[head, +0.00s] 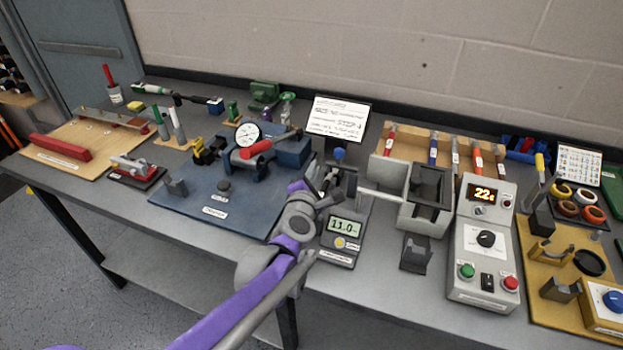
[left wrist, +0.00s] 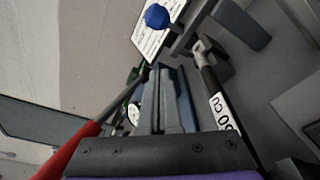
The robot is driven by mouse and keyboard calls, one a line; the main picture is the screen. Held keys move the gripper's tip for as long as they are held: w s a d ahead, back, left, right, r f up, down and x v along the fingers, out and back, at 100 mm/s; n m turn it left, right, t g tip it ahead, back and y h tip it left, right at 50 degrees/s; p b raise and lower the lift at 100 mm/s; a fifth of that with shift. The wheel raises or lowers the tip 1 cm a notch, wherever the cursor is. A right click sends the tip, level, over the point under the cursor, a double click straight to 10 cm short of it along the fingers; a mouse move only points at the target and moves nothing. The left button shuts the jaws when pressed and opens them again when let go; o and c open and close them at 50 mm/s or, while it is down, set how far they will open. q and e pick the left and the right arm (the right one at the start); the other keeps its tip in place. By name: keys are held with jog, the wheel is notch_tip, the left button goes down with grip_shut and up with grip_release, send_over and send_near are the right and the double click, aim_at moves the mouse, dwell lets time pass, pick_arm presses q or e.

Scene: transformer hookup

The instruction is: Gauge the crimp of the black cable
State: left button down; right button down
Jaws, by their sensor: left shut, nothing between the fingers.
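The crimp gauge (head: 341,241) stands mid-table, its display lit with a reading that looks like 11.0 or 13.0. A blue knob (head: 339,154) tops its back part; the knob also shows in the left wrist view (left wrist: 157,16). In the left wrist view a black cable end (left wrist: 210,78) with a white label and a grey metal lug lies beside the gauge's upright; whether it touches the gauge I cannot tell. My left gripper (head: 327,178) is shut and empty by the gauge. Its closed fingers (left wrist: 165,101) are apart from the cable. My right gripper is out of view.
Left of the gauge is a blue press (head: 205,206) with a dial and red handle. Right of it stand a grey open box (head: 424,214) and a control box (head: 482,258) reading about 22. A printed card (head: 338,119) stands behind. Little room is free around the gauge.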

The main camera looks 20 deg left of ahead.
aim_at(341, 153)
pick_arm(q)
jog(key=w, duration=0.3)
jog(key=shift+w+a+f, duration=0.2)
jog(key=shift+w+a, duration=0.1)
jog(key=shift+w, duration=0.05)
jog(key=d+r, duration=0.1)
jog(key=s+d+r, duration=0.1)
jog(key=d, duration=0.1)
jog(key=shift+d+r, duration=0.1)
jog(key=shift+d, duration=0.05)
jog(key=shift+d+r+m, duration=0.3)
jog(key=shift+r+m, duration=0.2)
jog(key=shift+m, duration=0.4)
jog(key=m, duration=0.1)
jog(key=d+r+m, duration=0.1)
jog(key=m, duration=0.1)
jog(key=d+r+m+t, duration=0.1)
jog(key=shift+d+m+y, duration=0.25)
jog(key=shift+m+y, duration=0.15)
jog(key=shift+s+d+r+m+t+h+b, duration=0.2)
jog(key=shift+d+m, duration=0.5)
jog(key=shift+m, duration=0.6)
jog(key=shift+w+d+r+m+t+h+b, duration=0.15)
jog(key=shift+d+m+t, duration=0.35)
jog(key=shift+m, duration=0.8)
jog(key=shift+s+d+r+m+t+h+b, duration=0.15)
jog(key=shift+d+m, duration=0.7)
jog(key=shift+m, duration=0.45)
jog(key=shift+w, duration=0.1)
